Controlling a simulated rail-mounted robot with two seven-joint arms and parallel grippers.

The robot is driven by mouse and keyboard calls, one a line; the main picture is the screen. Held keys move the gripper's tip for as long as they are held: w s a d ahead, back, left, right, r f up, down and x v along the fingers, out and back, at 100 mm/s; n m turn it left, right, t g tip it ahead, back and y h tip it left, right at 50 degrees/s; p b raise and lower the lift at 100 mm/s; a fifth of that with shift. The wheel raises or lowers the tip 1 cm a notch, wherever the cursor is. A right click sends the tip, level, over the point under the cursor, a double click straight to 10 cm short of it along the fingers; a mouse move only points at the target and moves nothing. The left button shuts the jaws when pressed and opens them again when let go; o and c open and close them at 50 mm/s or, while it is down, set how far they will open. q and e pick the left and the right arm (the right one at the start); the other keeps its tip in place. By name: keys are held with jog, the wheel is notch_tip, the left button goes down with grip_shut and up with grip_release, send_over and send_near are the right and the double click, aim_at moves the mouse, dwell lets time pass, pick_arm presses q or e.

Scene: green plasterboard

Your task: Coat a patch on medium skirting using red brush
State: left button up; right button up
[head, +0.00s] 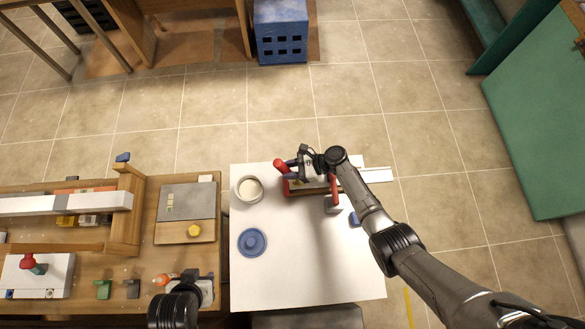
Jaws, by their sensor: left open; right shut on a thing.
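My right gripper (306,163) is shut over the upper middle of a white sheet. It holds what looks like the red brush (281,163), whose red end sticks out to the left. The bristles are hidden or too small to tell. A long white strip (378,173), perhaps the medium skirting, lies just right of the gripper and is partly hidden by my arm. A round white pot (249,189) with pale contents stands open to the left. My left gripper (200,281) is low at the bottom left, by the wooden bench, open and partly hidden.
A blue round lid (252,241) lies on the white sheet (310,275). A red-handled grey block (333,205) and a small blue item (354,219) are close to my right arm. The wooden bench (225,300) holds several tools. The sheet's lower middle is clear.

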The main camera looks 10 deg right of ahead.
jog(key=shift+a, duration=0.5)
jog(key=shift+d, duration=0.2)
jog(key=shift+d+r, duration=0.1)
jog(key=shift+d, duration=0.5)
jog(key=d, duration=0.3)
jog(key=s+d+p, duration=0.1)
jog(key=d, duration=0.1)
jog(key=shift+f, duration=0.25)
dwell(0.5)
jog(key=shift+r, duration=0.1)
